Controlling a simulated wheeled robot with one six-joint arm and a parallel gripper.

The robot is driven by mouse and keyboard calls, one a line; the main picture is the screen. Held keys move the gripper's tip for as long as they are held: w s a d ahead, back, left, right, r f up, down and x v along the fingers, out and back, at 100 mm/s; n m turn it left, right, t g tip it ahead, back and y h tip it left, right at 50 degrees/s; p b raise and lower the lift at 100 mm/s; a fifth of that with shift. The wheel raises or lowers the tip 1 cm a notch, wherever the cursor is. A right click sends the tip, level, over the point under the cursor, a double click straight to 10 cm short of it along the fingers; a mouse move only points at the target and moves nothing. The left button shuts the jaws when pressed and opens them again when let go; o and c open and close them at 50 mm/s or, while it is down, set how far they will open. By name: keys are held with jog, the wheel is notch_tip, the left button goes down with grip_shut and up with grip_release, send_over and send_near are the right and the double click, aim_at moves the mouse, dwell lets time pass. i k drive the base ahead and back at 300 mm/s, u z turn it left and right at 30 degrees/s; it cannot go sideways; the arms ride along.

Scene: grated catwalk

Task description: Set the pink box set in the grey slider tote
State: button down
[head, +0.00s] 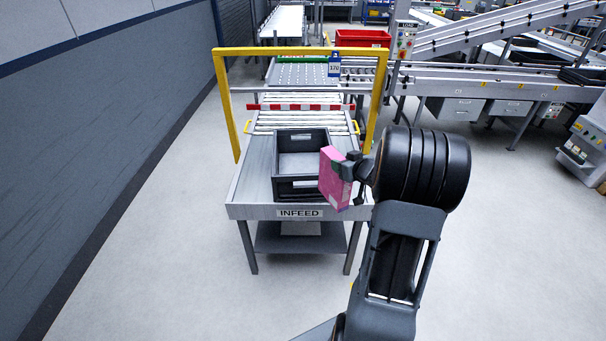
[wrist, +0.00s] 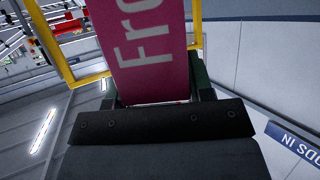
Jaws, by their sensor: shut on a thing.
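The pink box (head: 334,178) is held in my gripper (head: 347,168), at the right side of the dark grey tote in the head view. In the wrist view the pink box (wrist: 143,50) fills the upper middle, with part of white lettering showing, and my gripper (wrist: 155,92) is shut on its near end. The grey tote (head: 297,189) sits on the infeed table and looks empty inside where I can see. The box overlaps the tote's right front corner in the head view. I cannot tell its exact height above the tote.
The infeed table (head: 256,212) has rollers behind the tote. A yellow frame (head: 290,51) arches over the conveyor and also shows in the wrist view (wrist: 50,40). A red bin (head: 362,38) stands farther back. The floor on both sides of the table is clear.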

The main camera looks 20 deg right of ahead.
aim_at(300, 184)
jog(key=i, duration=1)
